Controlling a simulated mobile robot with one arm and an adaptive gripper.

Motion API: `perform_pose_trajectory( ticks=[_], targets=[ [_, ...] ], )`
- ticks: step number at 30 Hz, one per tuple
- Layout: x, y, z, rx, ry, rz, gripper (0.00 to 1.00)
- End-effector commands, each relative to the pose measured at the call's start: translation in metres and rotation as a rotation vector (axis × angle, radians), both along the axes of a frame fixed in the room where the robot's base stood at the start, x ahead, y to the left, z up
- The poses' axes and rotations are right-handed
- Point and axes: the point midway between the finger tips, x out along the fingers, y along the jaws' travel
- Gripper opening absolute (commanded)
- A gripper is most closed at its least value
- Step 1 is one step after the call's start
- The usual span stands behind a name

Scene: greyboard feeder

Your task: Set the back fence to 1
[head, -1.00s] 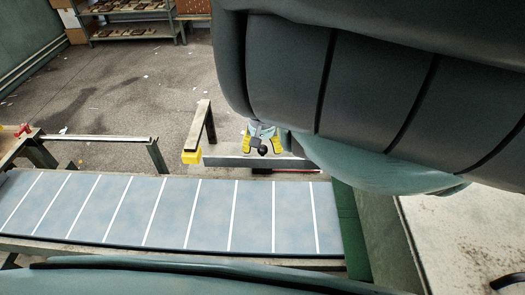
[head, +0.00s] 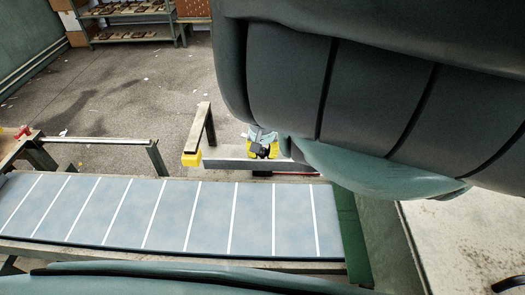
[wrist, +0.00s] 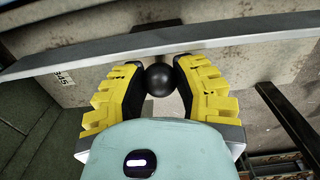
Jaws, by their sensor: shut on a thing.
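My gripper (head: 262,152), with yellow-padded fingers, is shut on a round black knob (wrist: 159,80). The knob sits between the fingertips in the wrist view. In the head view the gripper is at a grey beam (head: 225,165) behind the blue feed table; I take this beam for the back fence. A long metal bar (wrist: 130,46) crosses the wrist view just beyond the knob. A small label with dark digits (wrist: 64,79) shows at the left there, too small to read surely. The knob's mount is hidden, and no fence setting is readable.
The blue table (head: 165,215) with white lines lies in front of the beam. A green side panel (head: 350,225) bounds the table's right. Open floor lies behind.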

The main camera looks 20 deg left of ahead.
Motion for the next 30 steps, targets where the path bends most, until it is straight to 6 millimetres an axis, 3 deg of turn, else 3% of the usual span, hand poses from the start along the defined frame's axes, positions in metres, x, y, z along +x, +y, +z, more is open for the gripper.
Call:
perform_pose_trajectory(
  ticks=[4,23,24,30],
  targets=[
    [0.0,0.0,0.0,0.0,0.0,0.0,0.0],
    [0.01,0.004,0.0,0.002,-0.001,0.001,0.0],
    [0.01,0.004,0.0,0.002,-0.001,0.001,0.35],
    [0.01,0.003,0.0,0.001,-0.001,0.0,0.56]
  ],
)
